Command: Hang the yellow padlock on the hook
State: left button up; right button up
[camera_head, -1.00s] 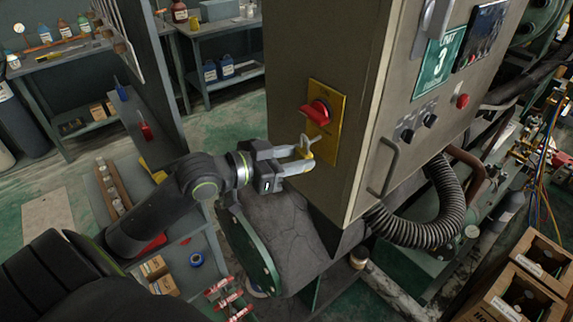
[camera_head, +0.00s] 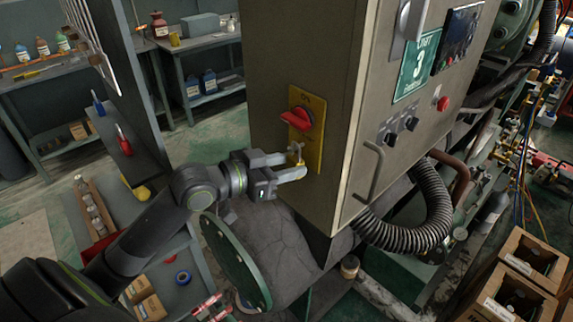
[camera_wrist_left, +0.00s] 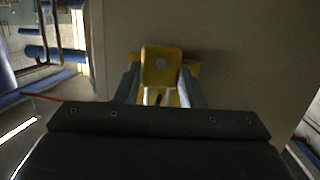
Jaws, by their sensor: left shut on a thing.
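My left gripper (camera_head: 300,163) is shut on the yellow padlock (camera_head: 299,172), of which only a small part shows in the head view. A thin grey loop, seemingly its shackle, stands above the fingers. They are at the lower part of the yellow switch plate (camera_head: 316,149), below the red rotary switch (camera_head: 298,118). In the left wrist view the padlock (camera_wrist_left: 161,68) sits between the fingertips, its yellow face with a grey round spot showing. I cannot make out the hook clearly, nor whether the padlock touches the plate. My right gripper is not in view.
The beige cabinet (camera_head: 275,60) carries a handle (camera_head: 369,172), two black knobs and a red button (camera_head: 443,103). A corrugated black hose (camera_head: 425,225) hangs below. A green round flange (camera_head: 236,262) is under my left forearm. Wooden crates (camera_head: 515,290) stand at lower right.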

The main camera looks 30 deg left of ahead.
pick_arm(q)
jog(key=o, duration=0.9)
jog(key=shift+o, duration=0.2)
jog(key=shift+s+a+r+p, duration=0.15)
jog(key=shift+s+a+p, duration=0.15)
jog(key=shift+s+p, duration=0.15)
jog(key=p+v, duration=1)
jog(key=v, duration=0.6)
jog(key=shift+s+p, duration=0.2)
jog(key=shift+p, duration=0.2)
